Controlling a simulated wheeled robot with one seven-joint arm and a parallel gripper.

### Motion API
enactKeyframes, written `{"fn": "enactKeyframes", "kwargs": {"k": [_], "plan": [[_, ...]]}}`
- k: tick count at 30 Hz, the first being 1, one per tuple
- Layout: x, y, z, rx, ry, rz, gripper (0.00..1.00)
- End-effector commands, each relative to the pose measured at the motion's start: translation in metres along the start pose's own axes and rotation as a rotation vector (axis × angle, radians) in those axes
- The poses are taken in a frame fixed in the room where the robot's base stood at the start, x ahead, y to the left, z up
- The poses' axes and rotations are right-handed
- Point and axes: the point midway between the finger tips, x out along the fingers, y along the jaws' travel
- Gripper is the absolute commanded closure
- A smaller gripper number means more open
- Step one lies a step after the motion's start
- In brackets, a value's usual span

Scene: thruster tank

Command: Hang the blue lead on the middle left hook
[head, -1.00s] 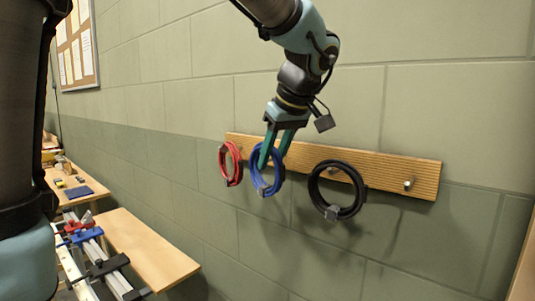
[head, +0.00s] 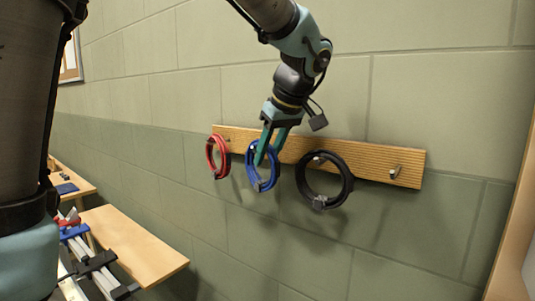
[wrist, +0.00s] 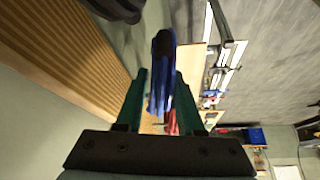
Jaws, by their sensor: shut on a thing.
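The blue lead (head: 263,182) is a coil held upright in front of the wooden hook rail (head: 380,167). My gripper (head: 261,163) is shut on its upper part; the wrist view also shows the blue lead (wrist: 161,85) between the fingers (wrist: 157,100). A pale hook tip (head: 253,149) shows near the top of the coil, at the middle left place. I cannot tell whether the coil is around that hook or just in front of it, as the fingers hide part of it.
A red lead (head: 211,165) hangs on the far left hook, close beside the blue one. A black lead (head: 304,186) hangs on the middle right hook. The far right hook (head: 395,171) is empty. A wooden bench (head: 135,250) stands at the lower left.

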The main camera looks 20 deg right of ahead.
Motion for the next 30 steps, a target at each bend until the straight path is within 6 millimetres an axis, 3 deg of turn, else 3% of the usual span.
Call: {"fn": "enactKeyframes", "kwargs": {"k": [13,14,15,22,30], "plan": [[-0.0005,0.0001,-0.0003,0.000,0.000,0.001,1.00],[-0.0005,0.0000,-0.0003,0.000,0.000,0.001,0.60],[-0.0005,0.0001,-0.0002,0.000,0.000,0.001,0.55],[-0.0004,0.0000,-0.0001,0.000,0.000,0.000,0.29],[-0.0007,0.0000,0.0002,0.000,0.000,0.000,0.28]]}}
